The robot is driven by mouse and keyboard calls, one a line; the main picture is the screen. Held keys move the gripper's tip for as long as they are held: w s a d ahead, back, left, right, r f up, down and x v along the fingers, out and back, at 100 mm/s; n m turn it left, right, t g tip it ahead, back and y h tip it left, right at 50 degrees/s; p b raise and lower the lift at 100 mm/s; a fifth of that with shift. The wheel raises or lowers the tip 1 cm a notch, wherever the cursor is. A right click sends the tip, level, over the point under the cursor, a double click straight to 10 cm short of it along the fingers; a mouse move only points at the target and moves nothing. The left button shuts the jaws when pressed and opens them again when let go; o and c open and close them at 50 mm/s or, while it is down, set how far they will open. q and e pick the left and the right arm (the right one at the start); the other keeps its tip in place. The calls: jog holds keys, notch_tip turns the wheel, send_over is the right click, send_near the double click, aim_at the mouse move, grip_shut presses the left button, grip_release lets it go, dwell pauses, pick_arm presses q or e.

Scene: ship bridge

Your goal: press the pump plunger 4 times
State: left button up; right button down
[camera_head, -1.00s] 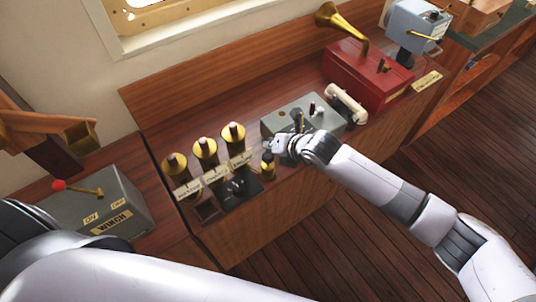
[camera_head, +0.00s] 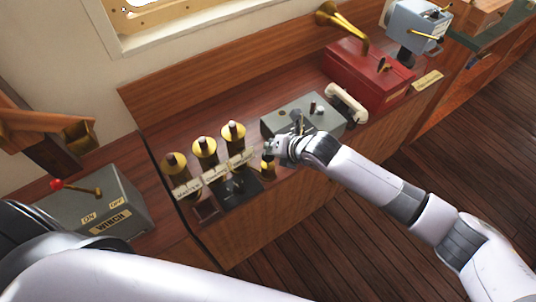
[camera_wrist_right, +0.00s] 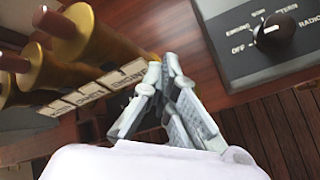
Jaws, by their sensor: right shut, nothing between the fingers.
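A small brass piece (camera_head: 267,169), which looks like the pump, stands at the front edge of the console, right of the row of brass levers. My right gripper (camera_head: 269,150) is shut and empty, directly over it, and hides its top. I cannot tell whether the fingertips touch the plunger or how far down it is. In the right wrist view my shut fingers (camera_wrist_right: 166,62) cover most of the brass piece, with only a sliver of brass (camera_wrist_right: 154,57) beside the tips. My left arm crosses the bottom of the head view; its gripper is out of frame.
Labelled brass levers (camera_head: 204,148) stand close left of the gripper, with a black panel (camera_head: 238,190) in front. A grey knob box (camera_head: 285,121), white handset (camera_head: 346,103) and red box (camera_head: 367,75) lie to the right. A winch box (camera_head: 95,208) is at left.

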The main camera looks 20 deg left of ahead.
pick_arm(q)
jog(key=shift+f+b, duration=1.2)
jog(key=shift+b, duration=0.05)
pick_arm(e)
jog(key=shift+s+f, duration=0.1)
jog(key=shift+f, duration=1.55)
pick_arm(q)
jog(key=shift+r+p, duration=1.6)
pick_arm(e)
jog(key=shift+r, duration=2.05)
jog(key=shift+r, duration=0.1)
notch_tip(320, 180, up, 5)
jog(key=p, duration=0.4)
pick_arm(q)
notch_tip(320, 180, up, 4)
jog(key=shift+f, duration=0.1)
grip_shut()
